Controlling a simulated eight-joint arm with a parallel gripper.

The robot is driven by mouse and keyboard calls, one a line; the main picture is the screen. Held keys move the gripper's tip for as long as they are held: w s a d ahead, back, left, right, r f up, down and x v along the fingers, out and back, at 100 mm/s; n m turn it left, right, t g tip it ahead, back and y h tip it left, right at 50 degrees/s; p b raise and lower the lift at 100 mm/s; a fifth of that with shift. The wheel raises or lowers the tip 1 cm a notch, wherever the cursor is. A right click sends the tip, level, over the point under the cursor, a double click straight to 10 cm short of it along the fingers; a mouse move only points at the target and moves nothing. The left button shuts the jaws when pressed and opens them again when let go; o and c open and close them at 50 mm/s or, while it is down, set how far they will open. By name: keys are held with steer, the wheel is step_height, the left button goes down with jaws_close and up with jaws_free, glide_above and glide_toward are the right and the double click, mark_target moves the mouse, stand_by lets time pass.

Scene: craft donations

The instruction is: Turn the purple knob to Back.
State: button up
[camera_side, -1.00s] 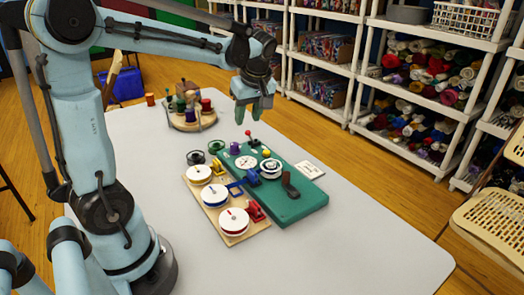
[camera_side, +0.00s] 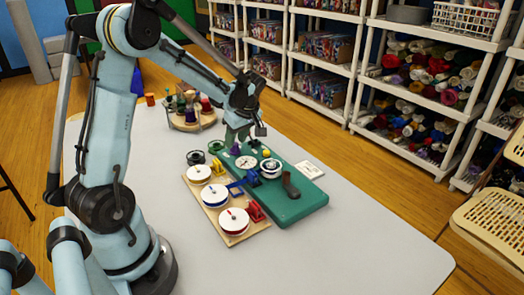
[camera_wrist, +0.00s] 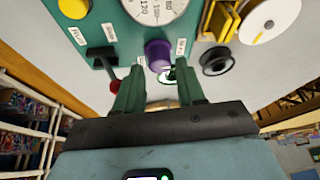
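The purple knob (camera_side: 236,149) sits at the far left corner of the green panel (camera_side: 300,207). In the wrist view the knob (camera_wrist: 158,54) stands just beyond my fingertips, roughly centred between them. Small white labels lie beside it, too small to read surely. My gripper (camera_side: 237,135) points down above the knob in the side view. In the wrist view my gripper (camera_wrist: 160,80) has its two green fingers apart with nothing held. I cannot tell whether a finger touches the knob.
A red-tipped lever (camera_wrist: 116,86) stands close to one finger. A white dial (camera_wrist: 158,8), a yellow button (camera_wrist: 74,8) and a black ring-shaped spool (camera_wrist: 216,61) are nearby. A wooden board with white spools (camera_side: 234,222) adjoins the panel. The front table is clear.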

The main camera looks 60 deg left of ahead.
steer(key=shift+x, duration=0.9)
jaws_close()
